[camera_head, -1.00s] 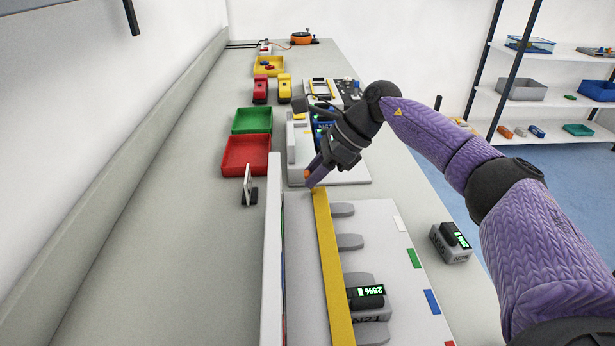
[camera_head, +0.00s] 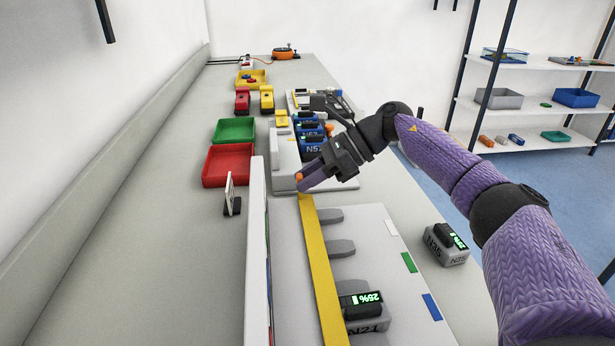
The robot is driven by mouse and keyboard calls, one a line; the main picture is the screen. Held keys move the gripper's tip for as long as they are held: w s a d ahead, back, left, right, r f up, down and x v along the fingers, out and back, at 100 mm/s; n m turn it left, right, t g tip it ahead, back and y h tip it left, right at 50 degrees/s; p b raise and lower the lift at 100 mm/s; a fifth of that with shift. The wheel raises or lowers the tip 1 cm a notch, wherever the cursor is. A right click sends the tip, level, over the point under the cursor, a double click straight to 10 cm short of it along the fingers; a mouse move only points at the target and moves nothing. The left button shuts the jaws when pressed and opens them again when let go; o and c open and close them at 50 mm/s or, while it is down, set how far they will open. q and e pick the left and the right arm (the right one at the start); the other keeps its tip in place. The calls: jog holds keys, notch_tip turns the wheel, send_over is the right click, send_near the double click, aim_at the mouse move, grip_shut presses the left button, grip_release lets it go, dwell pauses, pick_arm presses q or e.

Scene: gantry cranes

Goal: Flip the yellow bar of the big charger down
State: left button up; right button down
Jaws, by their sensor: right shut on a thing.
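The big charger (camera_head: 385,258) is a light grey board with dark slots and coloured marks, at the lower middle of the bench. Its yellow bar (camera_head: 322,268) runs lengthwise along the left side of the slots. A grey battery (camera_head: 366,312) marked N21, with a green 25% display, sits in a near slot. My right gripper (camera_head: 300,186) is at the far end of the yellow bar, shut, with its fingertips on the bar's end. The fingers partly hide that end. My left gripper is not in view.
A second grey battery (camera_head: 446,244) lies right of the charger. Beyond it stands a smaller charger (camera_head: 285,160) with blue batteries (camera_head: 312,143). A red tray (camera_head: 228,165), green tray (camera_head: 234,130) and small upright stand (camera_head: 231,195) are on the left. The bench's left strip is clear.

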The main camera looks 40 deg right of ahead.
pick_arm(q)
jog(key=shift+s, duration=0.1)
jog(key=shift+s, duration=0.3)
pick_arm(e)
jog(key=shift+c, duration=2.4)
grip_release()
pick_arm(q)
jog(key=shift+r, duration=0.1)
pick_arm(e)
jog(key=shift+d+r, duration=0.1)
pick_arm(q)
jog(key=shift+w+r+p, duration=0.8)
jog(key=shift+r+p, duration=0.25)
jog(key=shift+p, duration=0.15)
pick_arm(e)
jog(key=v, duration=0.9)
jog(key=shift+s+d+r, duration=0.2)
jog(key=shift+d, duration=0.05)
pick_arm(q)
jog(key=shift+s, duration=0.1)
